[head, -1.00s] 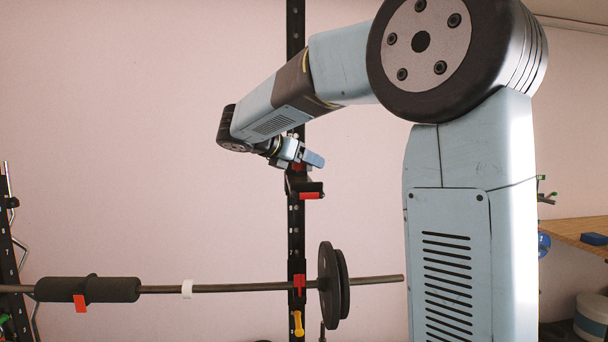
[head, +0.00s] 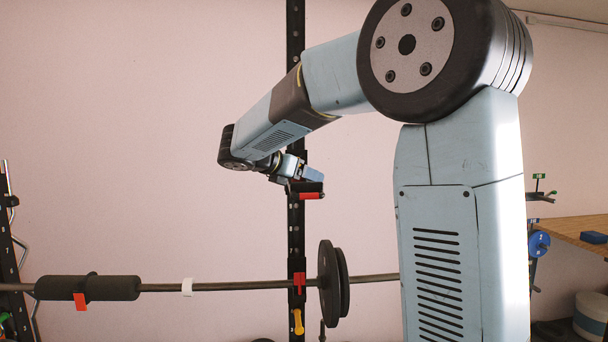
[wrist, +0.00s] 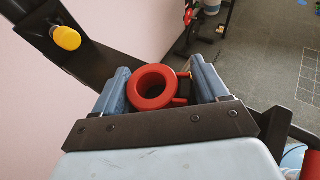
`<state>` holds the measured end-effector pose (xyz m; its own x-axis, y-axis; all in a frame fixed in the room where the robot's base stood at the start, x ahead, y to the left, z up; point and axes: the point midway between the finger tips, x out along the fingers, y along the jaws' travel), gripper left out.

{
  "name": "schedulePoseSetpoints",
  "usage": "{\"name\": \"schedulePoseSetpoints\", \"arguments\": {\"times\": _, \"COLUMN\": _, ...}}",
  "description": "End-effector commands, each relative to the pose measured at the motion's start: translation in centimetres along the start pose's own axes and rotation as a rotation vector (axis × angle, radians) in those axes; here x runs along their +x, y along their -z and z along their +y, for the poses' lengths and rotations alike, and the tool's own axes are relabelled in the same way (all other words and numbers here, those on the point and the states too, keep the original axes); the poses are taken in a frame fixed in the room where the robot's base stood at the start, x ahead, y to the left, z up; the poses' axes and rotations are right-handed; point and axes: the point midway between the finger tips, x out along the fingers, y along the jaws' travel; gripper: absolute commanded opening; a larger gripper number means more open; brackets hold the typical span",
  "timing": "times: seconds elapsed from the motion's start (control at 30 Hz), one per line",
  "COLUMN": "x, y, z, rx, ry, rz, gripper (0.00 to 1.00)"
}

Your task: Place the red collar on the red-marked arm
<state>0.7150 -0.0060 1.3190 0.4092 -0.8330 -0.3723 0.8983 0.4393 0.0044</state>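The red collar (wrist: 134,92) is a thick ring with two short lugs on its right side. In the wrist view it sits between the two blue fingers of my gripper (wrist: 160,75), ring against the left finger and lugs reaching the right one; it looks held. In the head view my gripper (head: 313,174) is small and far off, just above a short black arm with a red mark (head: 311,196) on the rack upright (head: 296,235). The collar cannot be made out there. A black bar with a red patch (wrist: 312,165) shows at the wrist view's lower right.
A barbell (head: 240,286) with black plates (head: 328,282) crosses below, by a lower red bracket (head: 299,279) and a yellow knob (head: 298,321). Another yellow knob (wrist: 66,38) is on the dark upright in the wrist view. A wooden bench (head: 575,230) stands right.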

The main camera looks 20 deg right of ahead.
Motion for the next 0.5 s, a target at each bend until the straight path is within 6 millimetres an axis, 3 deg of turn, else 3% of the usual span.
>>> {"name": "schedulePoseSetpoints", "arguments": {"times": 0.27, "x": 0.14, "y": 0.39, "z": -0.02, "rx": -0.006, "ry": 0.004, "rz": 0.005, "gripper": 0.99}}
{"name": "schedulePoseSetpoints", "arguments": {"times": 0.5, "x": 0.09, "y": 0.42, "z": 0.03, "rx": -0.007, "ry": 0.003, "rz": 0.005, "gripper": 0.99}}
